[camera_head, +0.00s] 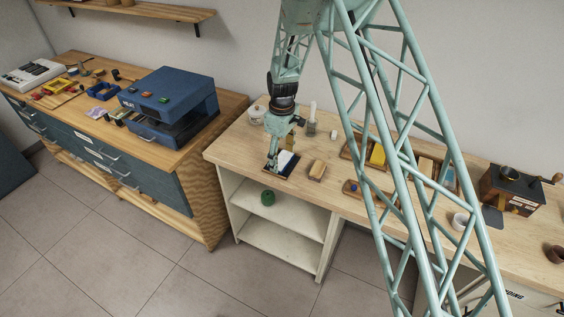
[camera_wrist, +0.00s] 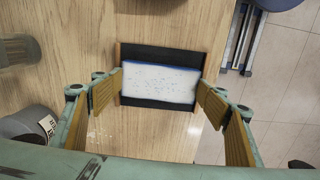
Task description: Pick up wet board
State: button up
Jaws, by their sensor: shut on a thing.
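The wet board (camera_wrist: 160,79) is a white slab with dark specks and a blue edge. My gripper (camera_wrist: 160,88) has its wood-coloured fingers at the board's two ends and is shut on it. A black tray with wooden ends (camera_wrist: 158,103) shows behind the board. I cannot tell whether the board rests in the tray or hangs just above it. In the head view the board (camera_head: 287,161) shows white beside my gripper (camera_head: 273,167), near the front edge of the wooden bench, partly hidden by the gripper.
A wooden block (camera_head: 317,170) lies right of the tray on the bench (camera_head: 240,146). A white bottle (camera_head: 312,113) and a white tub (camera_head: 257,115) stand behind. Wooden trays with a yellow block (camera_head: 377,155) lie further right. A blue machine (camera_head: 170,103) stands on the left cabinet.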

aim_at(282, 160)
jog(key=shift+r, duration=0.1)
notch_tip(282, 160, up, 10)
jog(key=shift+b, duration=0.45)
dwell(0.5)
jog(key=shift+d, duration=0.1)
dwell(0.5)
